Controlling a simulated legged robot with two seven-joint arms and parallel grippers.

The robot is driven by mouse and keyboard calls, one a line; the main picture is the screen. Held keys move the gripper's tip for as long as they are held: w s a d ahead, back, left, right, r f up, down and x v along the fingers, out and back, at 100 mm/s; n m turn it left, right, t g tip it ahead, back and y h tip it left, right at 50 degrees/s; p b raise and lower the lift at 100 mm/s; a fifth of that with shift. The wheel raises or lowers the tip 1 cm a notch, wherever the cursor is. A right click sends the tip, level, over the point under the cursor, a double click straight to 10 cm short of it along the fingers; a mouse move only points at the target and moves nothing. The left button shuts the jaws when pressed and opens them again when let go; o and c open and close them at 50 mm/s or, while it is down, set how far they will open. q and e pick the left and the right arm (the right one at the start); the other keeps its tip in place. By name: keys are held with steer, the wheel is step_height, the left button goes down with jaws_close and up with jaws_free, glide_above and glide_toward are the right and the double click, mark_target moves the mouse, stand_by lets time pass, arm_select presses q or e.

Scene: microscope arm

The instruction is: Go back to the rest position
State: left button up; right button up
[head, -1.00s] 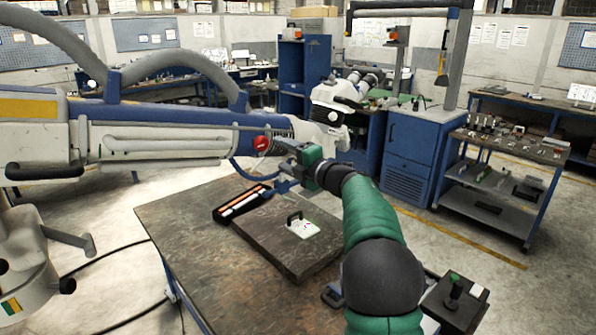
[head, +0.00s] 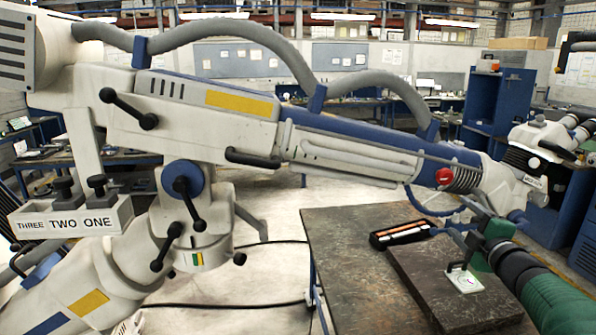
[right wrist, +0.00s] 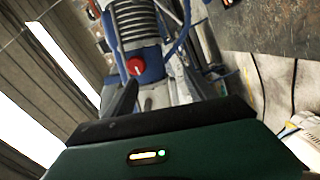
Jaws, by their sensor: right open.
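The microscope arm (head: 350,150) is a long white and blue boom that crosses the head view from upper left to right. Its red knob (head: 444,176) sits near the far end, and also shows in the right wrist view (right wrist: 135,66). The microscope head (head: 540,150) is at the right. My right gripper (head: 462,228) is open and empty, just below the boom's end and above the table. In the right wrist view my right gripper (right wrist: 165,88) has its dark fingers apart, with the boom beyond them. My left gripper is not in view.
The dark worktable (head: 345,250) holds a raised slab (head: 420,275), a black tray (head: 403,234) of strips and a small white plate with a handle (head: 465,281). A white stand with a "THREE TWO ONE" box (head: 68,222) is at left. Cables cross the floor.

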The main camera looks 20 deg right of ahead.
steer(key=s+a+f+m+g+y, duration=0.15)
steer(key=a+f+m+g, duration=0.3)
steer(key=a+f, duration=0.65)
steer(key=s+a+f+m+g, duration=0.3)
steer(key=a+f+m, duration=0.2)
steer(key=a+f, duration=0.6)
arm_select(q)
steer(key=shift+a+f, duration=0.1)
arm_select(e)
steer(key=s+a+f+m+g+y, duration=0.1)
steer(key=s+a+f+g, duration=0.2)
steer(key=s+a+f, duration=0.3)
steer(key=s+a+f+m+g+y, duration=0.1)
steer(key=s+a+f+m+g, duration=0.1)
steer(key=s+a+f, duration=0.4)
steer(key=s+a+g, duration=0.1)
steer(key=s, duration=0.4)
steer(key=shift+s+f+g+y, duration=0.25)
steer(key=shift+s+g+y, duration=0.1)
steer(key=shift+s, duration=0.05)
